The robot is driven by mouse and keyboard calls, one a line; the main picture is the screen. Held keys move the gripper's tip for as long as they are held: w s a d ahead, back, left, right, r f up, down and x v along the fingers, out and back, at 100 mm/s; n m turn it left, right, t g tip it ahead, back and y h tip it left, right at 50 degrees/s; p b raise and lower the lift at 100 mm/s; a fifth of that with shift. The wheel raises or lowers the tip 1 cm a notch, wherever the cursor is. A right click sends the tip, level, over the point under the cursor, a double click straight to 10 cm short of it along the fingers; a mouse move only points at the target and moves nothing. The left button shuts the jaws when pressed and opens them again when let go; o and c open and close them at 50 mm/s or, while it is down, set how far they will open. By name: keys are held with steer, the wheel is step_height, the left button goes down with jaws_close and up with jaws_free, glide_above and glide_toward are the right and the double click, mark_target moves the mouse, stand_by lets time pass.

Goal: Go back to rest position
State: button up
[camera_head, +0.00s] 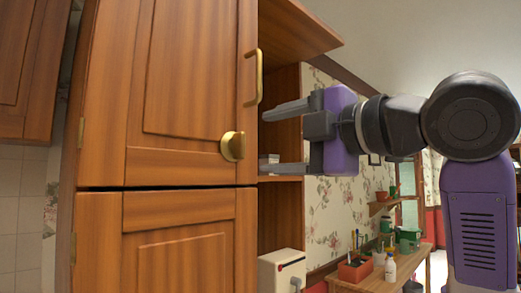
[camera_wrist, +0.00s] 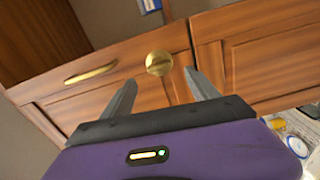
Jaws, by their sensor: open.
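My gripper (camera_head: 275,139) is open and empty in the head view, its two grey fingers pointing left toward the wooden cabinet. The cabinet's upper door (camera_head: 190,80) has a brass bar handle (camera_head: 253,77) and a round brass knob (camera_head: 232,146). The fingers are to the right of the knob, beside the door's edge. In the wrist view, my gripper (camera_wrist: 163,98) shows both fingers spread, with the brass knob (camera_wrist: 159,63) between and beyond them. The bar handle (camera_wrist: 91,75) is to the left there. I cannot tell whether a finger touches the door.
A lower cabinet door (camera_head: 170,245) is below. An open cabinet compartment (camera_head: 283,225) lies behind the fingers. A white box-like appliance (camera_head: 282,272) stands below my gripper. A wooden table (camera_head: 385,275) with pots and a bottle (camera_head: 390,268) is at the lower right.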

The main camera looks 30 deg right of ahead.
steer(key=shift+s+d, duration=0.1)
steer(key=shift+s, duration=0.35)
